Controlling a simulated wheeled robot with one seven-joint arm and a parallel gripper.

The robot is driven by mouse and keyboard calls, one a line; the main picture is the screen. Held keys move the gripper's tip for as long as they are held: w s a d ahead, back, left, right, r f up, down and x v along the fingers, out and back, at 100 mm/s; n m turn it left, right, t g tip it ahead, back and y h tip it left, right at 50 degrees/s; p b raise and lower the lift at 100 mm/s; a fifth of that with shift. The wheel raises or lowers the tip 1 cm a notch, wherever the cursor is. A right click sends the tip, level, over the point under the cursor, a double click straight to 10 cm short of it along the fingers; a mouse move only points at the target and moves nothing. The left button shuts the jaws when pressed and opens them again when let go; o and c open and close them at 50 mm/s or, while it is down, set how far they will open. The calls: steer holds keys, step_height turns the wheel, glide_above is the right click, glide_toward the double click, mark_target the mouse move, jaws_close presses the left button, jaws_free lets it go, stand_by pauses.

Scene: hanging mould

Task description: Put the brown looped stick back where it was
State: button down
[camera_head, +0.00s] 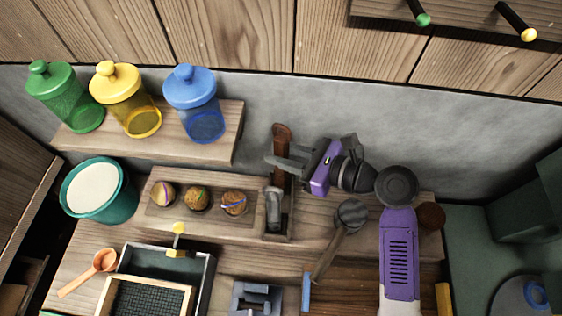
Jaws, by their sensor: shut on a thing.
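The brown stick (281,146) is upright near the middle of the head view, its rounded end up. Its loop cannot be made out clearly. My gripper (286,163) comes from the right, its grey fingers shut on the stick. The stick's lower part runs down toward a narrow wooden slot holder (277,236). I cannot tell whether its lower end is in the holder or just above or behind it. Two dark pegs stick out from a board at the top right, one with a green tip (422,19) and one with a yellow tip (528,34).
A grey object (273,210) stands in the holder. Three round balls (197,198) sit in a tray to its left. Green, yellow and blue jars (194,92) stand on a back-left shelf. A teal bucket (112,205), framed screens (150,296) and a dark-headed ladle (350,214) crowd the bench.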

steer(key=shift+f, duration=2.25)
steer(key=c, duration=1.2)
jaws_free()
steer(key=b+v, duration=0.1)
steer(key=v, duration=1.1)
